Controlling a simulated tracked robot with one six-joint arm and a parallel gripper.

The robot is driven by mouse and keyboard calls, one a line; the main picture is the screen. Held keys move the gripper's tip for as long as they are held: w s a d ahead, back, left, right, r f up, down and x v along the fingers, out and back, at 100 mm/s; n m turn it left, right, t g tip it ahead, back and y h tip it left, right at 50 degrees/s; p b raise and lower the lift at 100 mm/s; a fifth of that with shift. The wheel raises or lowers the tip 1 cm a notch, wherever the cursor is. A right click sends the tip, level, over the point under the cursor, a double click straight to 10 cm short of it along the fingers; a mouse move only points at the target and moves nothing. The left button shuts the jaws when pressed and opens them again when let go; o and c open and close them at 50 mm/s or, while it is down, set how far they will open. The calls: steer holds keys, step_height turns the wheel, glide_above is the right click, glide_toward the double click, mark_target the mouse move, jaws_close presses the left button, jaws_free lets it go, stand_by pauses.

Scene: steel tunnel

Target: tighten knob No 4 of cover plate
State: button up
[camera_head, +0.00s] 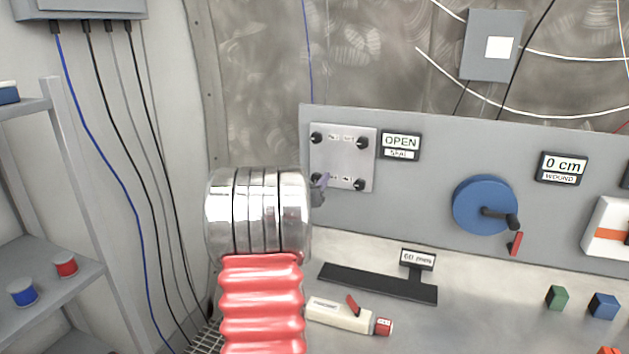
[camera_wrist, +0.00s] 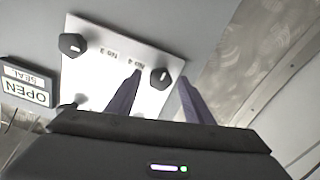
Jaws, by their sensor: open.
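The cover plate (camera_head: 342,158) is a light square plate on the grey panel, with dark knobs at its corners. In the wrist view the plate (camera_wrist: 105,62) appears upside down. Knob No 4 (camera_wrist: 160,77) is dark with a white mark, beside its printed label. Knob No 3 (camera_wrist: 72,45) sits to its left. My gripper (camera_wrist: 160,76) is open, its two purple fingertips on either side of knob No 4 in the picture; I cannot tell whether they reach around it. In the head view my gripper (camera_head: 321,184) covers the plate's lower left corner, hiding that knob.
A display (camera_head: 401,145) reading OPEN, SEAL is right of the plate. A blue wheel with a crank (camera_head: 485,205) is farther right. A shelf (camera_head: 50,265) is at left.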

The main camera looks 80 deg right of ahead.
steer(key=shift+c, duration=0.4)
steer(key=c, duration=0.9)
steer(key=shift+d, duration=0.25)
steer(key=shift+c, duration=0.3)
steer(key=shift+a, duration=0.25)
steer(key=shift+m, duration=0.3)
